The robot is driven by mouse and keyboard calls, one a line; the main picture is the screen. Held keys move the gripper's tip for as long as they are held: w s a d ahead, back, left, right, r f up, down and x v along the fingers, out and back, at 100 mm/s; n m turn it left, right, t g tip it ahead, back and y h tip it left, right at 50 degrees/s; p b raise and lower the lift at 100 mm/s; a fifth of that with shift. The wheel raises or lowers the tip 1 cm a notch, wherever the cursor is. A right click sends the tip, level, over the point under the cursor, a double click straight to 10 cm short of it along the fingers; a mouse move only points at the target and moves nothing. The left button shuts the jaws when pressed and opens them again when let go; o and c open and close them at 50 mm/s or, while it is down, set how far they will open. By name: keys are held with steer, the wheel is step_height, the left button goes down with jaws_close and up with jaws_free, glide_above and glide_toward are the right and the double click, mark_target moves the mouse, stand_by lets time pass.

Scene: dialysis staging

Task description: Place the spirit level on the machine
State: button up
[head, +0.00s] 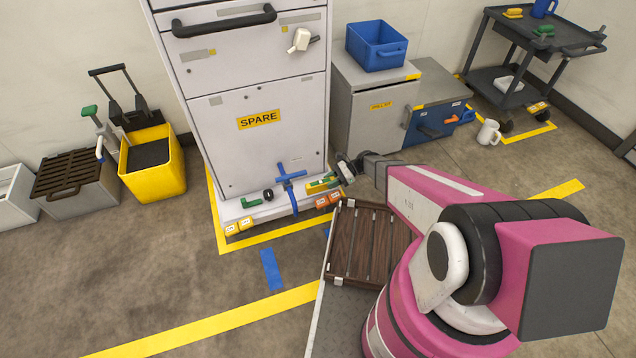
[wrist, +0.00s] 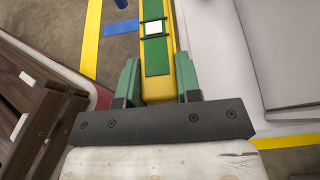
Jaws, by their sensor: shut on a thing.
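The spirit level, a yellow bar with a green top and a pale window (wrist: 154,45), points away from me in the wrist view. It also shows in the head view (head: 317,187), low in front of the machine's right side. My gripper (wrist: 158,85) is shut on its near end, one green finger on each side. The machine is the tall white cabinet labelled SPARE (head: 265,150), with a ledge at its base. I cannot tell whether the level touches the ledge.
A blue valve-like handle (head: 288,178) stands at the machine's front, beside the level. Orange and yellow blocks (head: 329,199) sit along the ledge's edge. A brown slatted crate (head: 365,245) lies near my arm. A grey cabinet (head: 370,115) stands right of the machine. Floor at front left is clear.

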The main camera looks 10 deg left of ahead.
steer(key=w+a+f, duration=0.3)
steer(key=w+f, duration=0.1)
steer(key=w, duration=0.1)
steer(key=w+a+f, duration=0.2)
steer(key=shift+w+a, duration=0.35)
steer(key=shift+w, duration=0.05)
steer(key=shift+f, duration=1.85)
steer(key=o, duration=1)
steer(key=shift+f, duration=0.15)
